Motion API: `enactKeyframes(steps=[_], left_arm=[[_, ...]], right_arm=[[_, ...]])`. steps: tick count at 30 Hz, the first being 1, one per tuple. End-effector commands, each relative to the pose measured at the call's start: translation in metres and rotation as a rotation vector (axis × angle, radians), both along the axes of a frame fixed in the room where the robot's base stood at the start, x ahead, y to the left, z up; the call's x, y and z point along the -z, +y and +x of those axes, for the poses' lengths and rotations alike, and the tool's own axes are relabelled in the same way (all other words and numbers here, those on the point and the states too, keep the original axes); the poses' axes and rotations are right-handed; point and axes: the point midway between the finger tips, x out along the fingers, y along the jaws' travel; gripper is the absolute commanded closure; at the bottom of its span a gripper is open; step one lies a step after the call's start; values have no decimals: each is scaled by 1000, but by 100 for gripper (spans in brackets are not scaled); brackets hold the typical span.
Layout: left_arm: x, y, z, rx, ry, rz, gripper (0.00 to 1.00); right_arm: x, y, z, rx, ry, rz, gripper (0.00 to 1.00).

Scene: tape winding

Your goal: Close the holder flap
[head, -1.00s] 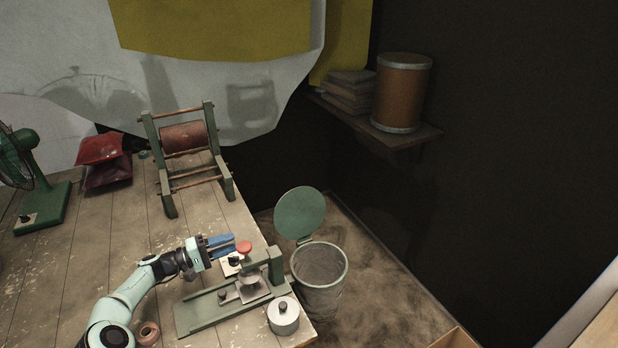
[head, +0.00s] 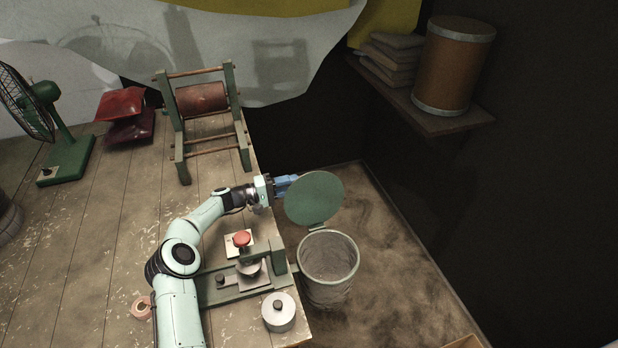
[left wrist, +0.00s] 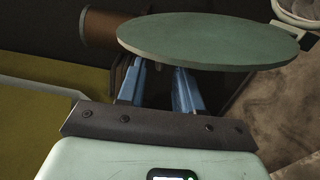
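The holder flap is a round green disc (head: 315,198), standing raised on its hinge at the back rim of the round, grey, bin-like holder (head: 328,268), whose mouth is open. My left gripper (head: 287,185), with blue fingers, is at the flap's left edge in the head view. In the left wrist view the two fingers (left wrist: 160,82) stand apart with nothing seen between them. The flap (left wrist: 210,40) lies across the view just beyond their tips; I cannot tell whether they touch it. My right gripper is in neither view.
On the table, a red-knobbed switch (head: 242,239), a green press-like stand (head: 278,262) and a lidded metal pot (head: 279,311) are near the holder. A roller frame (head: 203,100) stands at the back. A shelf (head: 430,118) holds a brown drum (head: 453,65).

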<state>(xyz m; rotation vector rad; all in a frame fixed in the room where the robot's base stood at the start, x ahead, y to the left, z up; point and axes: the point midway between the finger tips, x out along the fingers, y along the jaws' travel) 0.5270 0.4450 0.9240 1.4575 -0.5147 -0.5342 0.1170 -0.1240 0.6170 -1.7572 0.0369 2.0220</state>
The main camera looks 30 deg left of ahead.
Motion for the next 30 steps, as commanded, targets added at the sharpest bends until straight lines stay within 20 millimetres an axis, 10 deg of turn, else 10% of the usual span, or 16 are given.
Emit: enactKeyframes(steps=[9,22,25,30], left_arm=[[-3,-33,42,1,-1,0,65],[0,-38,48,-1,0,1,65],[0,-38,48,0,0,1,98],[1,-38,48,0,2,1,100]], right_arm=[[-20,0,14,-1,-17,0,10],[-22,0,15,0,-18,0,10],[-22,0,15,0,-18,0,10],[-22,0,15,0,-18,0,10]])
